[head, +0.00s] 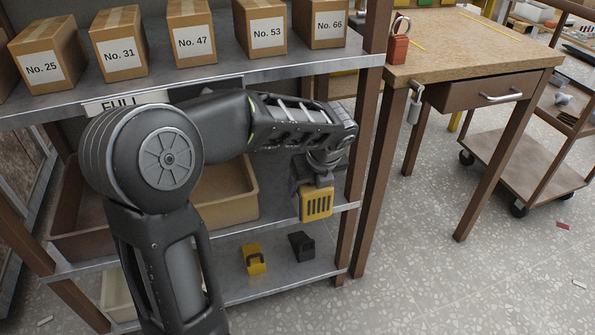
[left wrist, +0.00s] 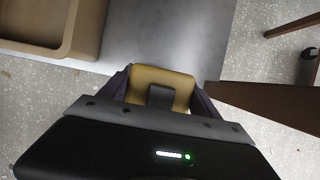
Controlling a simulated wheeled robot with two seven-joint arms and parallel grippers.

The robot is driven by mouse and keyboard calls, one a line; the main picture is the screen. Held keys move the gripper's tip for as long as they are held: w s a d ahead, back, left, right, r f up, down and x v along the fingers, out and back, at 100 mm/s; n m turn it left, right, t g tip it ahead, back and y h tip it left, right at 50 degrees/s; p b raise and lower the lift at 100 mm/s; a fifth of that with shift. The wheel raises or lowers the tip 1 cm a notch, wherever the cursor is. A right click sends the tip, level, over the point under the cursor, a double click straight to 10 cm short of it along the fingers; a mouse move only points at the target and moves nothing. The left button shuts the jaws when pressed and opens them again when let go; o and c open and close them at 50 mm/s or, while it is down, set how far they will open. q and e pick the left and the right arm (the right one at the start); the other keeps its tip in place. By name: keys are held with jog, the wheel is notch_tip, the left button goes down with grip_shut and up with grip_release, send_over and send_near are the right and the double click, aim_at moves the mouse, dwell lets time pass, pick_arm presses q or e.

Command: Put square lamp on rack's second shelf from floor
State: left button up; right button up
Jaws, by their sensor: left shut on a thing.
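A yellow square lamp with a dark slotted face (head: 317,204) hangs from my left gripper (head: 317,180), which is shut on it. In the left wrist view the lamp (left wrist: 150,78) sits between the fingers of the left gripper (left wrist: 160,95). The rack's second shelf from the floor (head: 282,205) holds brown bins. The lamp is at the front right part of this shelf, near the right post. I cannot tell whether it touches the shelf. My left arm hides much of the rack's middle. My right gripper is not in view.
A brown bin (head: 232,205) stands left of the lamp. The lowest shelf (head: 282,285) holds a yellow item (head: 254,259) and a black item (head: 302,246). Numbered cartons (head: 191,35) line the top shelf. A wooden workbench (head: 470,50) stands to the right.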

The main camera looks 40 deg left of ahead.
pick_arm(q)
jog(key=w+a, duration=0.1)
jog(key=a, duration=0.1)
jog(key=w+a, duration=0.1)
jog(key=shift+w+a+b, duration=0.3)
jog(key=shift+a, duration=0.05)
jog(key=w+a, duration=0.1)
jog(key=a+b, duration=0.1)
jog(key=shift+w+a+f, duration=0.1)
jog(key=shift+w+a, duration=0.2)
jog(key=shift+w, duration=0.1)
jog(key=shift+b+x, duration=0.7)
jog(key=shift+x, duration=0.15)
